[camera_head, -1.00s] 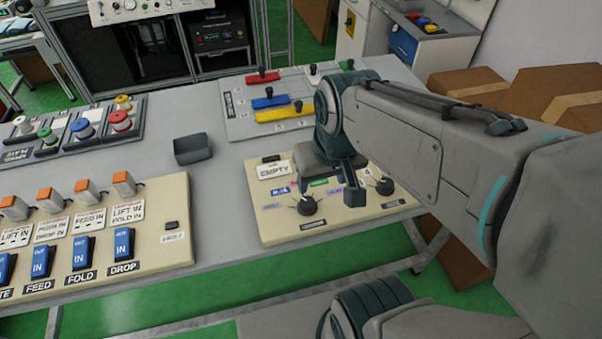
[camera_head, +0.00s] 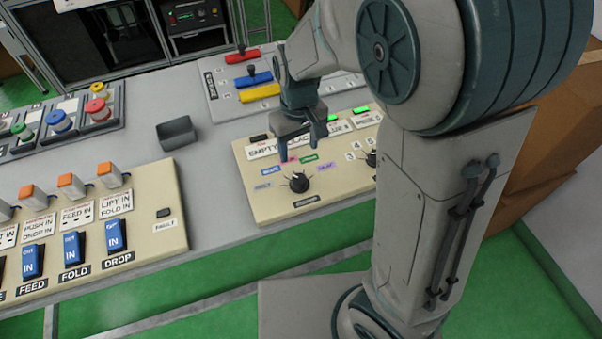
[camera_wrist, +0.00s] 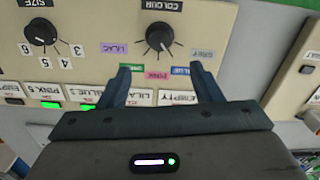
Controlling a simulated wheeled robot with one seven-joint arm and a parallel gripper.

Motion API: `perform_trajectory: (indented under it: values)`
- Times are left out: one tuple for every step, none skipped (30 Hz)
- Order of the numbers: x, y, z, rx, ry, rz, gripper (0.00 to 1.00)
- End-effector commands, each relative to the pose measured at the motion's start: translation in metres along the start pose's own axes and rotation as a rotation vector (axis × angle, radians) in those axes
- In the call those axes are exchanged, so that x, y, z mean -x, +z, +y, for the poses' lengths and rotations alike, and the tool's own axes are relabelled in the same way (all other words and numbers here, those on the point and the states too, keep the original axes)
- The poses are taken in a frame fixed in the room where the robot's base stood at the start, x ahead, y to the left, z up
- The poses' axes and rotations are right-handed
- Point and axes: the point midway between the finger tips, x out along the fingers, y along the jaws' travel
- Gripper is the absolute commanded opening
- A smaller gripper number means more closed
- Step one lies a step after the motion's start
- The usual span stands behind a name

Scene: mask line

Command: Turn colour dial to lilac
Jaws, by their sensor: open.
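The colour dial (camera_head: 298,182) is a black round knob on the cream panel (camera_head: 340,191), with coloured labels around it. In the wrist view, upside down, the colour dial (camera_wrist: 159,38) has its pointer towards the lower right, around the blue label (camera_wrist: 180,70) and pink label (camera_wrist: 158,77). The lilac label (camera_wrist: 113,48) is to its left there; in the head view the lilac label (camera_head: 325,167) is right of the dial. My gripper (camera_head: 301,150) is open and empty above the panel, behind the dial. In the wrist view its fingers partly cover the green label (camera_wrist: 130,68).
The size dial (camera_wrist: 40,35) sits beside the colour dial. A row of white labels, some with lit green lamps, runs along the panel's back. Coloured levers (camera_head: 254,80) are behind.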

Motion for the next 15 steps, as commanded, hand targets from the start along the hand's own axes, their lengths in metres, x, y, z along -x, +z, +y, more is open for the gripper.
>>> perform_trajectory:
  values:
    - [-0.011,0.001,0.000,-0.001,0.001,-0.007,0.59]
    - [-0.018,0.002,0.000,-0.001,0.001,-0.008,0.59]
    - [-0.027,0.002,0.000,-0.001,0.001,-0.008,0.59]
    - [-0.033,0.002,0.000,-0.002,0.001,-0.007,0.59]
    - [-0.040,0.002,0.001,-0.003,0.002,-0.008,0.59]
    - [-0.049,0.002,0.001,-0.003,0.001,-0.007,0.59]
    - [-0.055,0.002,0.001,-0.004,0.001,-0.008,0.59]
    - [-0.061,0.002,0.001,-0.004,0.002,-0.007,0.59]
    - [-0.069,0.002,0.001,-0.004,0.002,-0.006,0.59]
    - [-0.075,0.002,0.002,-0.005,0.001,-0.007,0.59]
    - [-0.080,0.002,0.002,-0.005,0.001,-0.006,0.59]
    - [-0.087,0.002,0.002,-0.005,0.001,-0.007,0.59]
    - [-0.091,0.002,0.002,-0.006,0.002,-0.005,0.59]
    - [-0.095,0.002,0.002,-0.007,0.001,-0.005,0.59]
    - [-0.100,0.002,0.002,-0.006,0.001,-0.004,0.59]
